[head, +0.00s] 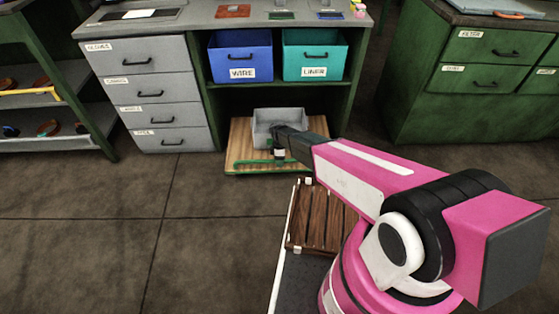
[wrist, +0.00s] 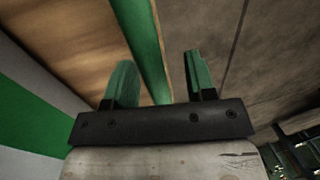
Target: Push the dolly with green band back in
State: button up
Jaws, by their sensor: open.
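The dolly (head: 240,143) is a low wooden board with a green band (head: 250,164) along its front. It sits on the floor at the open lower bay of the workbench, its front sticking out. A grey bin (head: 263,128) stands on it. My gripper (head: 279,160) is at the dolly's front, just before the bin, pointing down. In the wrist view my gripper (wrist: 158,65) is open, its two green fingers apart. The green band (wrist: 147,45) runs between and beyond them, with the wooden board (wrist: 60,45) on the left and floor on the right. Contact cannot be told.
Above the bay are a blue WIRE bin (head: 240,55) and a teal LINER bin (head: 314,55). Grey drawers (head: 155,95) stand left of the bay, a green cabinet (head: 450,90) to the right. The floor (head: 130,230) at front left is clear.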

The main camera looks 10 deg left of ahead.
notch_tip(320, 180, up, 10)
jog(key=w, duration=0.3)
jog(key=f, duration=0.3)
jog(key=s+f, duration=0.1)
jog(key=f, duration=0.2)
jog(key=s+f, duration=0.1)
jog(key=f, duration=0.3)
jog(key=shift+s, duration=0.15)
grip_shut()
jog(key=shift+a, duration=0.1)
